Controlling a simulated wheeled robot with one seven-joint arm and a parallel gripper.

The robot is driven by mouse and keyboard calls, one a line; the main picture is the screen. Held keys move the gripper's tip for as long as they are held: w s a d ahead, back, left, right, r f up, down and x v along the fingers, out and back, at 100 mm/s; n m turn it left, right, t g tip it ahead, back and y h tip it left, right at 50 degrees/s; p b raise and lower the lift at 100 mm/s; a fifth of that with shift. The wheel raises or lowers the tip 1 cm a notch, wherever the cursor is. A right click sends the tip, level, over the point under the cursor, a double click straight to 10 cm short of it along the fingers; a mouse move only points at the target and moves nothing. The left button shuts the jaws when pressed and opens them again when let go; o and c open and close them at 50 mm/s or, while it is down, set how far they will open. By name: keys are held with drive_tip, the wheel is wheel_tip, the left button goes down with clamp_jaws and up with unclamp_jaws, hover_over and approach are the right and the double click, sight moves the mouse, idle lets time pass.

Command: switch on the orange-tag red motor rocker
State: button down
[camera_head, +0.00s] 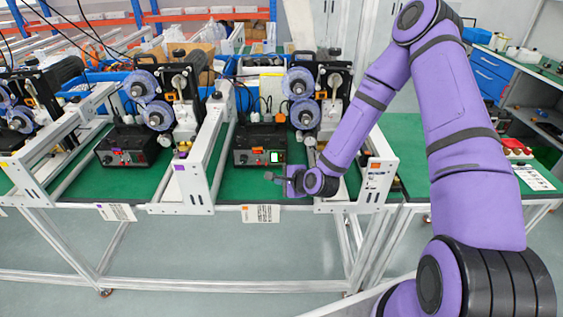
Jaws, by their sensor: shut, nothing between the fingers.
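A black control box (252,144) stands on the green bench top in the middle bay, with small orange parts on its top and a small bright white patch (274,156) on its front. A red spot shows beside that patch; I cannot tell the rocker's position at this size. A small orange mark (372,165) shows on the white frame to the right. My gripper (272,177) is shut and empty, pointing left, just in front of and below the box's lower right front. I cannot tell whether it touches the box.
A similar black box (127,147) with red controls stands in the bay to the left. A white frame post (200,172) with a purple tag (180,170) separates the bays. Blue spools (300,84) sit above the box. Green bench top is clear to the gripper's left.

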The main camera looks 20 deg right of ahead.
drive_tip(key=shift+w, duration=0.1)
drive_tip(key=shift+w+d+f, duration=0.25)
drive_tip(key=shift+w+d, duration=0.2)
drive_tip(key=shift+w, duration=0.9)
drive_tip(key=shift+w+d+f, duration=0.2)
drive_tip(key=shift+w+d, duration=0.25)
drive_tip(key=shift+w, duration=0.9)
drive_tip(key=shift+w+d+f, duration=0.25)
drive_tip(key=shift+w+d, duration=0.2)
drive_tip(key=shift+w, duration=0.9)
drive_tip(key=shift+w+d, duration=0.15)
drive_tip(key=shift+w, duration=0.25)
drive_tip(key=shift+w+f, duration=0.1)
drive_tip(key=shift+w, duration=0.2)
drive_tip(key=shift+s, duration=0.15)
drive_tip(key=shift+s, duration=0.6)
drive_tip(key=shift+a, duration=0.2)
drive_tip(key=shift+s+a+r, duration=0.15)
drive_tip(key=shift+s+a, duration=0.1)
drive_tip(key=shift+s, duration=0.55)
drive_tip(key=shift+s+a+r, duration=0.2)
drive_tip(key=shift+s+a, duration=0.05)
drive_tip(key=shift+s, duration=0.5)
drive_tip(key=shift+s+a+r, duration=0.15)
drive_tip(key=shift+s+a, duration=0.1)
drive_tip(key=shift+s, duration=0.55)
